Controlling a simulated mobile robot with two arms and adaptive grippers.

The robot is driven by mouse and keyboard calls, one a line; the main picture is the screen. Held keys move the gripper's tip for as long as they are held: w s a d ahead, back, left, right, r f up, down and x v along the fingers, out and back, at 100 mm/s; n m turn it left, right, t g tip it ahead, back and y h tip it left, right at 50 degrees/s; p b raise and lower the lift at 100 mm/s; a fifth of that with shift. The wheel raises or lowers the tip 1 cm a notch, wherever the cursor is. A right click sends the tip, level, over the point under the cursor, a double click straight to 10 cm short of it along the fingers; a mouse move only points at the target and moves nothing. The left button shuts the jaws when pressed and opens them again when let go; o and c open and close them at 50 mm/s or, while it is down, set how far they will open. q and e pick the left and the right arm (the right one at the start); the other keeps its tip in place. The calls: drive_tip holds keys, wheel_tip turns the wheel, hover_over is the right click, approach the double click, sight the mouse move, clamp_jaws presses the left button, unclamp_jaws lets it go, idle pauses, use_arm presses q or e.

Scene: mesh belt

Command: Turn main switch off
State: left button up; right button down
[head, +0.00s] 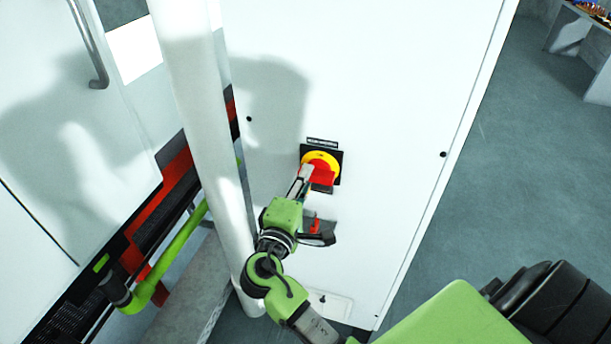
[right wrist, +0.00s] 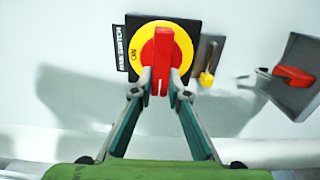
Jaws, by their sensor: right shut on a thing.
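The main switch is on the white cabinet front, a red handle (head: 318,175) on a yellow disc (head: 322,158) with a black square plate. In the right wrist view, the red handle (right wrist: 162,58) stands upright in the picture, with "ON" printed on the yellow disc (right wrist: 180,42) to its left. My right gripper (head: 304,181) is at the switch. In the right wrist view its fingertips (right wrist: 162,90) are closed on both sides of the handle's lower end. My left gripper is not in view.
A second grey device with a red handle (right wrist: 293,74) sits beside the switch, with a small yellow-tipped part (right wrist: 207,79) between them. A thick white post (head: 205,130) stands left of my right arm. Open floor (head: 500,200) lies right of the cabinet (head: 400,100).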

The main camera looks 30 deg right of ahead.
idle(0.4)
drive_tip(key=c, duration=2)
unclamp_jaws()
drive_tip(key=shift+o, duration=0.2)
drive_tip(key=v, duration=0.7)
drive_tip(key=shift+a, duration=0.25)
drive_tip(key=shift+s, duration=0.1)
